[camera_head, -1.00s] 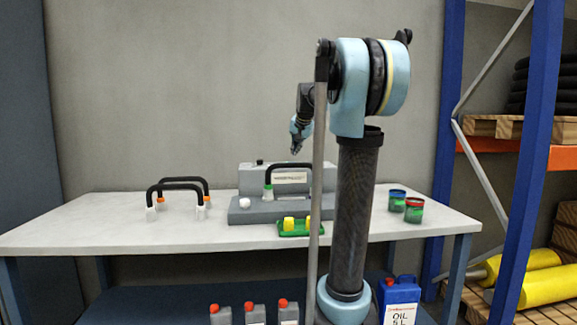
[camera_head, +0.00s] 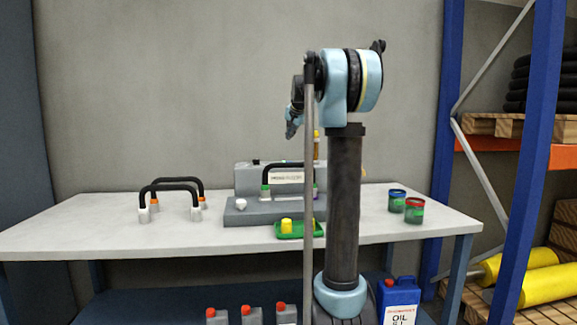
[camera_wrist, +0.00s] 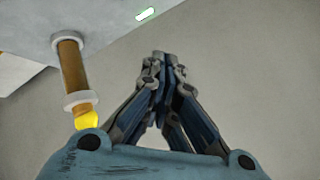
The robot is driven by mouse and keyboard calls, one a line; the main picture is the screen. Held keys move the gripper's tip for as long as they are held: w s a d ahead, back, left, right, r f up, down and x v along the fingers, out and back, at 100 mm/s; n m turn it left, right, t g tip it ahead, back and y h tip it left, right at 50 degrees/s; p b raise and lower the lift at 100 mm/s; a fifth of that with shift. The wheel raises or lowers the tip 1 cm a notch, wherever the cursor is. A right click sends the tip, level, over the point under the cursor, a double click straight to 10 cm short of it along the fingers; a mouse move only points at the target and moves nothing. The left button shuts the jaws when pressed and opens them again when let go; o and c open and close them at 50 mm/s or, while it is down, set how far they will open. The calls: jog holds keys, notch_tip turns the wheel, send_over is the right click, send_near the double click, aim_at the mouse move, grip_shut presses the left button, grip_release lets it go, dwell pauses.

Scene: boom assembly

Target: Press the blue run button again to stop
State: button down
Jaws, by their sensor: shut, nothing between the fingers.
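My gripper (camera_head: 290,134) hangs in the air above the grey machine (camera_head: 248,180) on the table. Its fingers also show in the wrist view (camera_wrist: 163,56), closed together with nothing between them. The machine carries a black arched handle (camera_head: 288,165) with a green foot, and a white knob (camera_head: 241,204) at its left front. I cannot make out the blue run button in either view. The wrist view shows an orange post (camera_wrist: 72,65) with white collars and a bright yellow end, and a small green-edged white light (camera_wrist: 145,14), all apart from the fingers.
A green tray (camera_head: 287,236) with a yellow piece (camera_head: 286,225) lies in front of the machine. Two black handles (camera_head: 174,183) stand at the left of the table (camera_head: 90,232). Two cans (camera_head: 413,210) stand at the right. A blue rack post (camera_head: 522,170) is beyond.

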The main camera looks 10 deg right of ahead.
jog(key=shift+f, duration=4.35)
jog(key=shift+s+f, duration=0.1)
jog(key=shift+f, duration=0.8)
jog(key=shift+r, duration=0.95)
jog(key=shift+r, duration=2.55)
